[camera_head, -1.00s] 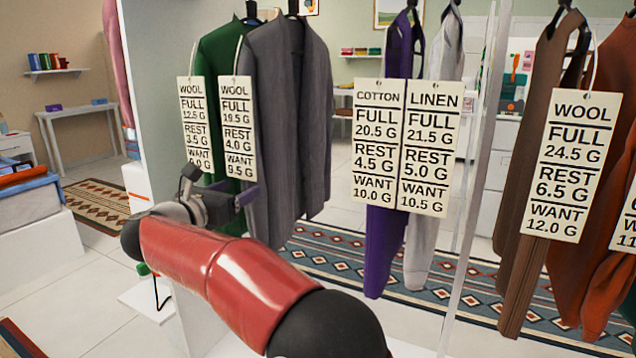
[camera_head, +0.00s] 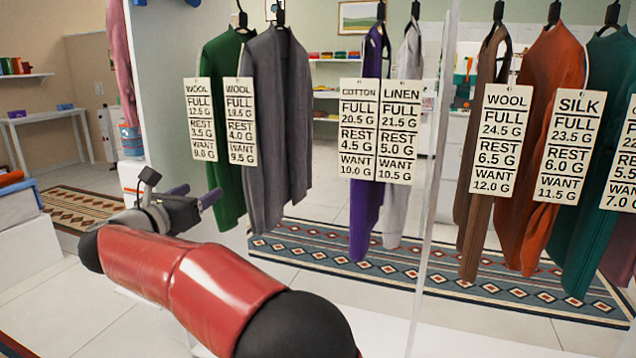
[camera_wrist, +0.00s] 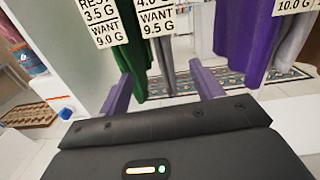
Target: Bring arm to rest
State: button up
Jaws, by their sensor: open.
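My gripper (camera_head: 196,194) is at the lower left in the head view, at the end of my red arm. In the wrist view its two purple fingers (camera_wrist: 165,82) are spread apart with nothing held between them. It is in front of and below the tags of the green garment (camera_head: 222,130) and the grey garment (camera_head: 278,130), which hang on hangers. The fingers appear apart from both garments, though the exact gap is hard to judge.
A purple garment (camera_head: 366,215), a white one (camera_head: 398,205), a brown one (camera_head: 480,220), an orange one (camera_head: 540,95) and a teal one (camera_head: 597,230) hang to the right, with tags. A pale wardrobe wall (camera_head: 170,90) stands left of the green garment. A clear upright panel (camera_head: 432,210) divides the garments.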

jog(key=w+d+r+n+t+y, duration=0.25)
jog(key=d+r+n+y, duration=0.55)
jog(key=n, duration=0.4)
jog(key=s+d+n+g+y, duration=0.2)
jog(key=s+d+n+y, duration=0.35)
jog(key=n, duration=0.65)
jog(key=s+d+f+n+g+h, duration=0.7)
jog(key=s+d+f+n+g, duration=0.5)
jog(key=s+d+f, duration=1.4)
jog(key=s+d+n, duration=0.1)
jog(key=s+n, duration=0.2)
